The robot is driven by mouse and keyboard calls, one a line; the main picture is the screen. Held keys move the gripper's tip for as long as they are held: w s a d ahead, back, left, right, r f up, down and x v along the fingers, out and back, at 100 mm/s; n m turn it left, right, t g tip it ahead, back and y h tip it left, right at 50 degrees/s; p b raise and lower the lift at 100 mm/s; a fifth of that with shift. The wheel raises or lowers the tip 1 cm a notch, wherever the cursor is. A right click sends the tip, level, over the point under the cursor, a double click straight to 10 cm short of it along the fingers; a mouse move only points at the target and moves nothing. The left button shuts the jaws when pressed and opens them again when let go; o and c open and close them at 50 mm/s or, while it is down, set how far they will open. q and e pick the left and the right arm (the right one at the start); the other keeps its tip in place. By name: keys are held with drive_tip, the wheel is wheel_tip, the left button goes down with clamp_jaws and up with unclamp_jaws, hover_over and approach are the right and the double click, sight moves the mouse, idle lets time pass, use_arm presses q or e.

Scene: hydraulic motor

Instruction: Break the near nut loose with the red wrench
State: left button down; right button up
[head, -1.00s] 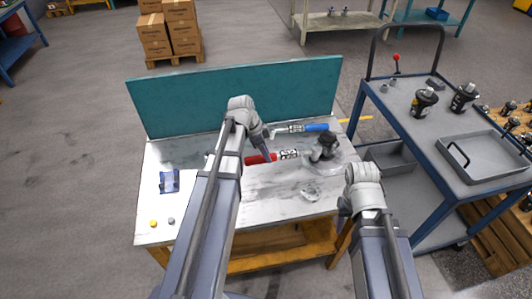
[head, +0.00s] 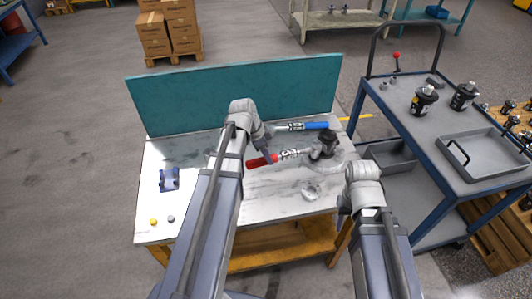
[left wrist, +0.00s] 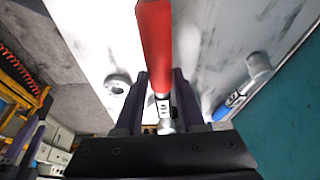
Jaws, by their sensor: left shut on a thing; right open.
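The red wrench (head: 258,162) lies level above the bench, its red handle at the left and a black-and-white label band in the middle. Its far end reaches the base of the black motor (head: 328,138). My left gripper (head: 270,156) is shut on the red wrench; in the left wrist view the red handle (left wrist: 155,45) runs between the fingers (left wrist: 162,104). The near nut is too small to make out, and I cannot tell whether the wrench is seated on it. My right gripper (head: 348,205) is open and empty beside the bench's right end; its fingers are hardly visible.
A blue wrench (head: 316,126) lies behind the red one. A pale round piece (head: 311,191) lies in front of the motor. A blue-dark item (head: 169,180) and yellow (head: 153,222) and grey (head: 171,219) buttons lie at left. A teal panel (head: 235,95) closes the back.

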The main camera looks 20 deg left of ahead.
use_arm(q)
drive_tip(key=shift+s+d+f+n, duration=0.1)
drive_tip(key=shift+s+d+n, duration=0.4)
drive_tip(key=shift+s+d, duration=0.35)
drive_tip(key=shift+s, duration=0.1)
drive_tip(key=s+d+n+y, duration=0.1)
drive_tip(key=s+d+n, duration=0.1)
drive_tip(key=shift+d+t, duration=0.3)
idle(0.7)
drive_tip(key=shift+s, duration=0.1)
idle(0.4)
drive_tip(key=shift+s+d+n+y, duration=0.15)
drive_tip(key=shift+s+d+n, duration=0.25)
drive_tip(key=shift+d+n, duration=0.35)
drive_tip(key=shift+s+d+n+y, duration=0.15)
drive_tip(key=shift+s+d+n, duration=0.35)
drive_tip(key=shift+d, duration=0.35)
drive_tip(key=shift+w, duration=0.1)
